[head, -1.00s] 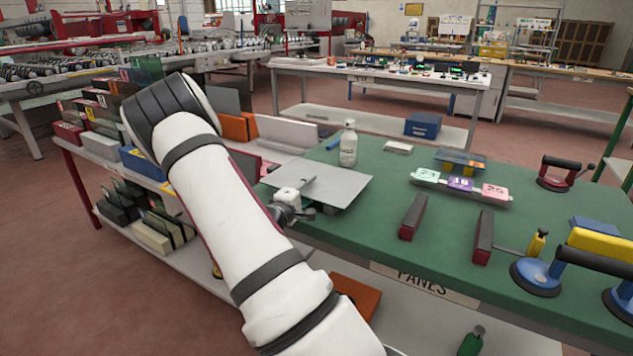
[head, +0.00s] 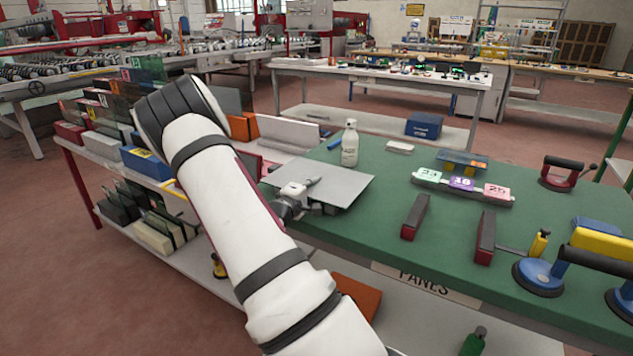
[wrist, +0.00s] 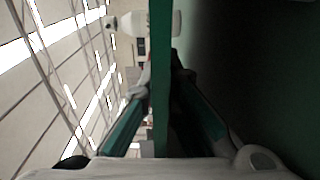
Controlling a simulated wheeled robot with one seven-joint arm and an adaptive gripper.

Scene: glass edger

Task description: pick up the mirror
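The mirror (head: 345,188) is a flat grey sheet at the near left end of the green table, lying roughly level. My gripper (head: 304,190) is at its near left edge, with one finger above the sheet and the other hidden below it. In the wrist view the mirror (wrist: 161,90) shows edge-on as a green strip between the two fingers of my gripper (wrist: 161,78). The fingertips are closed in on both faces. The dark table surface lies to the right of the strip there, with a gap between.
A white bottle (head: 349,145) stands just behind the mirror. Dark red blocks (head: 415,217), a rack of numbered cards (head: 461,186) and suction lifters (head: 540,276) occupy the table's right. A shelf of boxes and panes (head: 145,163) is at left.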

